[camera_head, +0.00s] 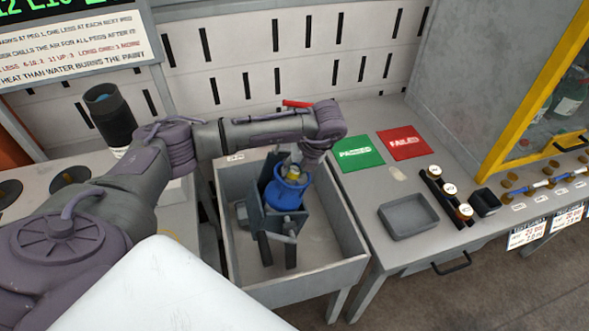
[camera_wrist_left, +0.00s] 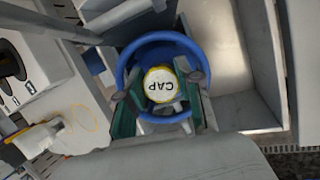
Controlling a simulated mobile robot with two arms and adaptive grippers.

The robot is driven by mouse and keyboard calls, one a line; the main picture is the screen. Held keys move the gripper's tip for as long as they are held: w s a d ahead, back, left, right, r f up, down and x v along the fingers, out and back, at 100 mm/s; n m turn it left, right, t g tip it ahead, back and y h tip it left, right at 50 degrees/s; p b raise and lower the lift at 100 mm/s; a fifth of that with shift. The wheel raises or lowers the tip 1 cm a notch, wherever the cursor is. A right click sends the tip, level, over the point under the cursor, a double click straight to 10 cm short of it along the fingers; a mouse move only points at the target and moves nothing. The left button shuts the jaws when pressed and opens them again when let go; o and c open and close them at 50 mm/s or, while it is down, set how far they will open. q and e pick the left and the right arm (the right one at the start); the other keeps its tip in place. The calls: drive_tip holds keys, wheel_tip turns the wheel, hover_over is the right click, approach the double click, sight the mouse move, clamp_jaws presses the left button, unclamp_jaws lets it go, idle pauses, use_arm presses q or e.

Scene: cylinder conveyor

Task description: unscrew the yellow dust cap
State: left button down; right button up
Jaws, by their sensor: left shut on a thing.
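The dust cap (camera_wrist_left: 160,84) shows in the wrist view as a round top marked CAP with a yellow rim. It sits inside the ring of a blue round part (camera_wrist_left: 137,50), which also shows in the head view (camera_head: 285,197). My left gripper (camera_wrist_left: 162,86) has a finger on each side of the cap and is shut on it. In the head view my left gripper (camera_head: 293,178) reaches down from above onto the blue part, and its fingers hide most of the cap. My right gripper is not in view.
The blue part is held in a dark stand (camera_head: 264,220) inside a grey open-topped box (camera_head: 350,238), whose walls surround it. Right of the box are a green mat (camera_head: 358,153), a red mat (camera_head: 404,142) and an empty grey tray (camera_head: 408,216). A dark cylinder (camera_head: 108,115) stands at the left.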

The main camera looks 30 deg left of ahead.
use_arm(q)
drive_tip(key=n, duration=0.2)
drive_tip(key=n+g, duration=0.1)
drive_tip(key=n, duration=0.1)
drive_tip(key=shift+s+d+f+n+y, duration=0.1)
drive_tip(key=shift+f+n+y, duration=0.05)
drive_tip(key=shift+n+y, duration=0.2)
drive_tip(key=shift+n+b, duration=0.25)
drive_tip(key=shift+b, duration=0.1)
drive_tip(key=c, duration=1.4)
unclamp_jaws()
drive_tip(key=shift+n+g, duration=0.3)
drive_tip(key=shift+n, duration=0.1)
clamp_jaws()
